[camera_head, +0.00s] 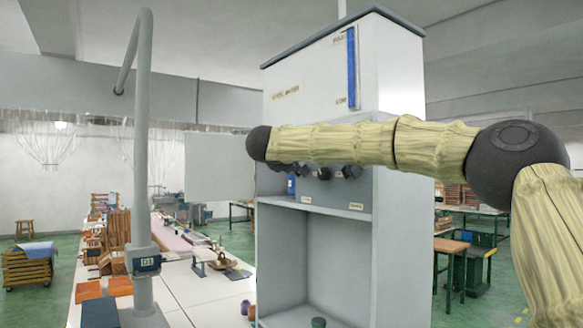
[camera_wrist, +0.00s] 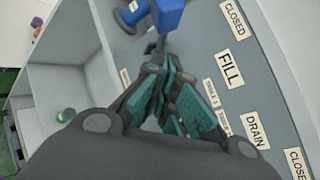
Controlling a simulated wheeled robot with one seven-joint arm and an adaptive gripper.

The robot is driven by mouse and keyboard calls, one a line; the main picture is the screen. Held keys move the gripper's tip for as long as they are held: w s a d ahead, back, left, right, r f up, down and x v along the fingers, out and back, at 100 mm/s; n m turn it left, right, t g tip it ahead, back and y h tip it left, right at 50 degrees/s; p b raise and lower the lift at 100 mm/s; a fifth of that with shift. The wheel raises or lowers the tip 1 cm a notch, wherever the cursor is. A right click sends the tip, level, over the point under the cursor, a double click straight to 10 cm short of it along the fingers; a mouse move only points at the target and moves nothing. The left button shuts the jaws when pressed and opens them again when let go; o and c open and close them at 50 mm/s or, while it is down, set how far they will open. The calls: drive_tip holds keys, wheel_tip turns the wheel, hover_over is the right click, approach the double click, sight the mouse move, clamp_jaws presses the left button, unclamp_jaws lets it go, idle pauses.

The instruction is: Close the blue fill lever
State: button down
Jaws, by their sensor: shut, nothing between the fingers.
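The blue fill lever (camera_wrist: 169,14) shows at the top of the wrist view, on the grey panel beside the FILL label (camera_wrist: 230,70). A CLOSED label (camera_wrist: 232,19) is to its right. My gripper (camera_wrist: 160,64) is shut and empty, its teal-padded fingers together just below the lever's stem. I cannot tell whether the fingertips touch it. In the head view, my arm crosses in front of the grey cabinet (camera_head: 394,240) and hides much of the panel. A small blue part (camera_head: 291,185) shows below the arm; I cannot tell if it is the lever.
A DRAIN label (camera_wrist: 257,129) lies further along the panel. A grey post (camera_head: 142,170) stands left, with a cluttered white table (camera_head: 190,285).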

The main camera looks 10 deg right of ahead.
drive_tip(key=s+f+b+v, duration=0.1)
drive_tip(key=b+v, duration=0.3)
drive_tip(key=v, duration=0.7)
drive_tip(key=shift+d+f+b, duration=0.3)
drive_tip(key=shift+f+b, duration=0.1)
drive_tip(key=shift+f, duration=0.05)
drive_tip(key=shift+s, duration=0.15)
